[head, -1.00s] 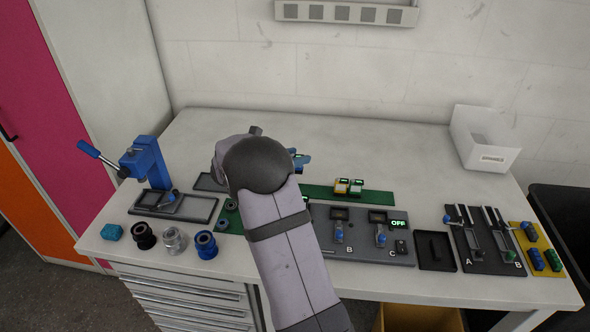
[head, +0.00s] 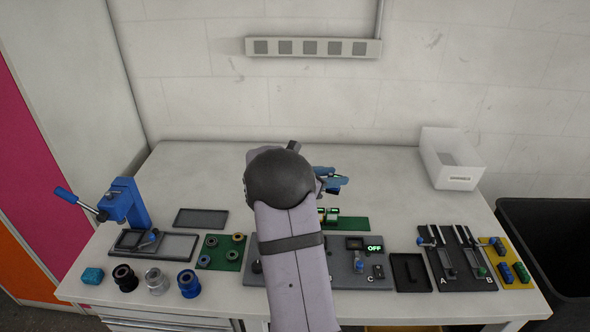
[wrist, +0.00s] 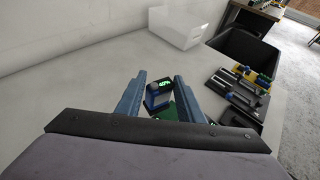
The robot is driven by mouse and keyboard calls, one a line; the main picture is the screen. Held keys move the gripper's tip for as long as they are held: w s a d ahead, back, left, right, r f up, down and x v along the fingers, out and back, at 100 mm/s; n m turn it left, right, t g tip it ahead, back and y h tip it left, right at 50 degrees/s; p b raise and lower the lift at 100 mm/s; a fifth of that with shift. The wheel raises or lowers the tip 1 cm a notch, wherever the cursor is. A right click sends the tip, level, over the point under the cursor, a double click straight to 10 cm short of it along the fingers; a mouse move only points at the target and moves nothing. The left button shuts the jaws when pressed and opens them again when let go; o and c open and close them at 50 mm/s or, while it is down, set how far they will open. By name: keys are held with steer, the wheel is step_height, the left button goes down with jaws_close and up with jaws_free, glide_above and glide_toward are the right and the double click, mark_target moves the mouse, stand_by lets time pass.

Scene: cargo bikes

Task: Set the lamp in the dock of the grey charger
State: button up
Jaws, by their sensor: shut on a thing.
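My gripper (head: 329,180) is above the back middle of the bench, its blue fingers pointing right. In the wrist view its fingers (wrist: 160,84) are shut on a small dark blue block with a lit green display, which I take as the lamp (wrist: 158,97). The lamp is held above the bench. Two small units with green displays stand on a green mat (head: 355,223) below and in front of the gripper. The right one (head: 333,216) looks pale and may be the grey charger. My arm partly hides this mat, and I cannot see its docks clearly.
A blue press (head: 125,203) stands at the left. A grey panel (head: 345,272) with an OFF display is in front. A black tray (head: 410,272) and a dark A/B fixture (head: 455,262) are to the right. A white bin (head: 450,160) stands at the back right.

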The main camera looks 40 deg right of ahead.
steer(key=s+d+f+p, duration=0.1)
steer(key=s+d+p, duration=0.1)
steer(key=s, duration=0.6)
steer(key=s+d+p, duration=0.2)
steer(key=s, duration=0.6)
steer(key=w+a+f+n+t, duration=0.3)
steer(key=w+a+f+t, duration=0.1)
steer(key=a+f, duration=0.1)
steer(key=shift+a, duration=0.55)
steer(key=shift+f, duration=0.2)
steer(key=shift+f+b, duration=1.55)
steer(key=shift+f, duration=0.45)
